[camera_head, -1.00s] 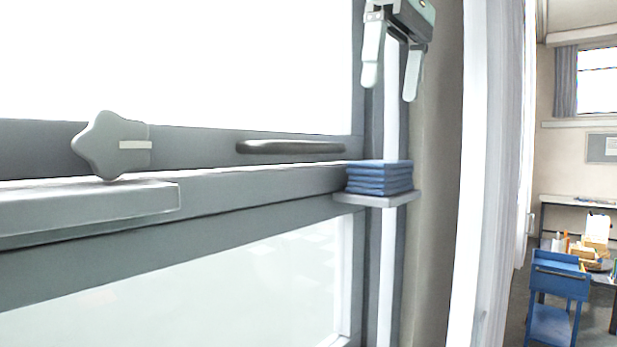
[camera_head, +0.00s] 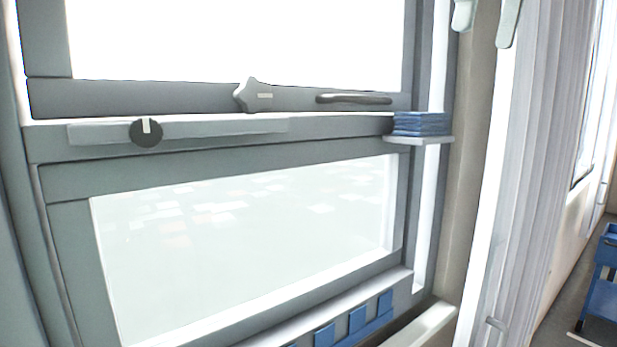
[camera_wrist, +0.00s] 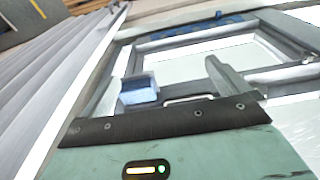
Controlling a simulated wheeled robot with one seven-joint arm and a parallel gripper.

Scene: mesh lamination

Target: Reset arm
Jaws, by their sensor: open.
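My gripper (camera_head: 487,20) shows at the top right edge of the head view, cut off by the frame, with its two fingers apart and pointing down. Nothing shows between the fingers. It hangs above and to the right of a stack of folded blue cloths (camera_head: 421,124) on a small grey shelf (camera_head: 418,141) at the window frame. In the wrist view one grey finger (camera_wrist: 226,76) is clear and the blue stack (camera_wrist: 138,92) lies past the gripper's edge, apart from it.
A star-shaped grey piece (camera_head: 251,95) and a dark handle (camera_head: 352,99) sit on the window's crossbar. A round black knob (camera_head: 146,133) is on the ledge strip. Blue squares (camera_head: 357,319) line the lower sill. White curtains (camera_head: 540,120) hang at right; a blue cart (camera_head: 604,290) stands beyond.

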